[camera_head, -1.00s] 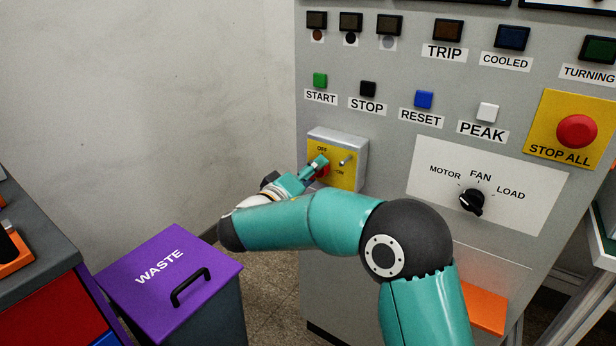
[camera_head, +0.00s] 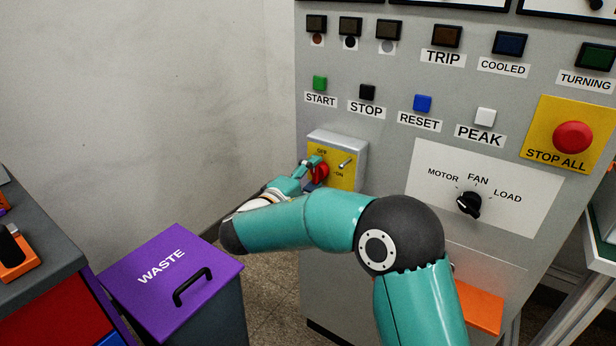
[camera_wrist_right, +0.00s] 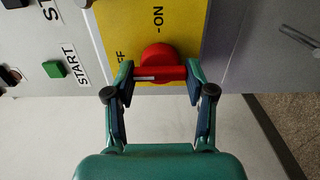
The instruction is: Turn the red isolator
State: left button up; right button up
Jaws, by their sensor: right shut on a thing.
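The red isolator (camera_head: 320,170) is a round knob with a bar handle on a yellow plate (camera_head: 345,178) marked OFF and ON, on a grey box on the cabinet front. In the right wrist view the isolator (camera_wrist_right: 158,56) shows its bar lying across the picture, with a white mark on its left part. My right gripper (camera_head: 312,174) reaches it from the lower left. In the right wrist view my right gripper (camera_wrist_right: 158,82) has its fingers shut on the two ends of the bar. My left gripper is not in view.
Start (camera_head: 320,83) and stop (camera_head: 368,89) buttons are above. The black selector (camera_head: 469,204) is to the right. A purple waste bin (camera_head: 215,268) stands lower left.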

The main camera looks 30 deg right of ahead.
jog(key=shift+s+d+r, duration=0.1)
jog(key=shift+d+r, duration=0.05)
jog(key=shift+d, duration=0.1)
jog(key=o, duration=0.8)
jog(key=shift+o, duration=0.6)
jog(key=shift+d, duration=0.1)
jog(key=shift+f, duration=0.2)
jog(key=shift+a, duration=0.6)
jog(key=v, duration=1.1)
